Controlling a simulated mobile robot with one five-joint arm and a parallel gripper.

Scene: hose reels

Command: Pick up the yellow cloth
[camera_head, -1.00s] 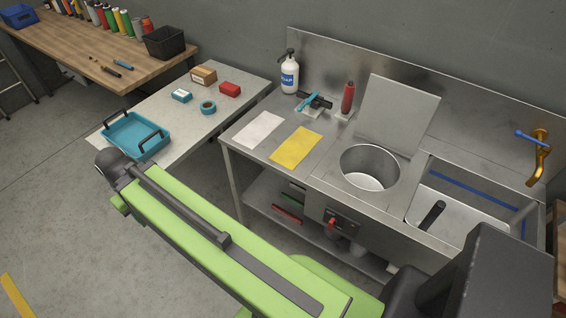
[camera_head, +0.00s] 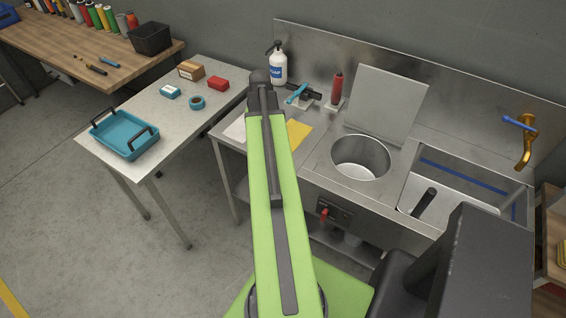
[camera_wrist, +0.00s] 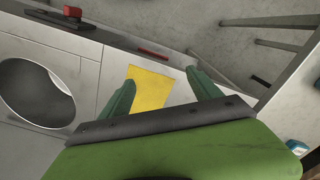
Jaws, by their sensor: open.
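The yellow cloth (camera_head: 299,133) lies flat on the steel counter, left of the round basin. In the head view my green arm hides its left part. In the wrist view the yellow cloth (camera_wrist: 149,88) shows beyond and between the fingers of my gripper (camera_wrist: 160,86). The gripper is open and empty, apart from the cloth. In the head view the fingers are hidden behind my arm.
A white cloth (camera_head: 235,130) lies left of the yellow one. A soap bottle (camera_head: 278,66), a red bottle (camera_head: 336,89) and a raised lid (camera_head: 388,103) stand behind. The round basin (camera_head: 360,158) opens to the right. A side table (camera_head: 158,108) holds a blue tray (camera_head: 122,140).

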